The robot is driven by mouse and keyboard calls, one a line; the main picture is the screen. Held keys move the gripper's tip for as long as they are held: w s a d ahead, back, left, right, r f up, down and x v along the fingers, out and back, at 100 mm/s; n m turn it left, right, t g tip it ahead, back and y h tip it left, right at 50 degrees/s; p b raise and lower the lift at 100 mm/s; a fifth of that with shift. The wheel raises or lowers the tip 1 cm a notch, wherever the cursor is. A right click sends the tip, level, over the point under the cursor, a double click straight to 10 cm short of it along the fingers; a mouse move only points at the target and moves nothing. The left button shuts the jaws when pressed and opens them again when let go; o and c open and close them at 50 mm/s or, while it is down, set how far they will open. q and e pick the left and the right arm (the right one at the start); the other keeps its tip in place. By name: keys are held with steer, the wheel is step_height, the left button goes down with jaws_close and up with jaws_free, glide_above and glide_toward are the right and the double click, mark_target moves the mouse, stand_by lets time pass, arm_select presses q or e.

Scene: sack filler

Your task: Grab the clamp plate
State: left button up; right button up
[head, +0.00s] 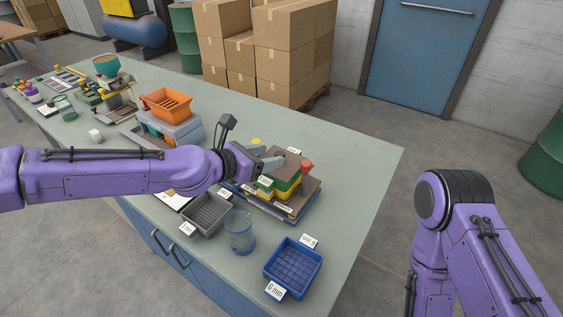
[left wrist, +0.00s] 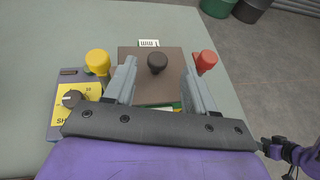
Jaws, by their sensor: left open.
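The clamp plate appears to be the flat brown plate (head: 293,158) with a dark round knob, on top of a stack of green and yellow layers (head: 285,190). In the left wrist view the brown plate (left wrist: 176,64) lies ahead of my fingers, its black knob (left wrist: 157,63) in line with the gap between them. My left gripper (head: 274,164) is open and empty, close to the plate; I cannot tell whether it touches. A yellow knob (left wrist: 97,62) and a red knob (left wrist: 206,61) stand on either side of the plate.
A yellow panel with a dial (left wrist: 68,104) is left of the fingers. A grey tray (head: 205,214), a clear beaker (head: 239,235) and a blue tray (head: 293,266) stand near the front edge. An orange hopper (head: 166,103) is behind my left arm. The bench's far right is clear.

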mark_target(279, 153)
arm_select(q)
steer(key=p+x, duration=0.1)
steer(key=x, duration=0.4)
steer(key=shift+w+d+f, duration=0.15)
steer(key=shift+w+d, duration=0.05)
steer(key=shift+w, duration=0.15)
steer(key=shift+s, duration=0.1)
steer(key=shift+c, duration=0.6)
jaws_close()
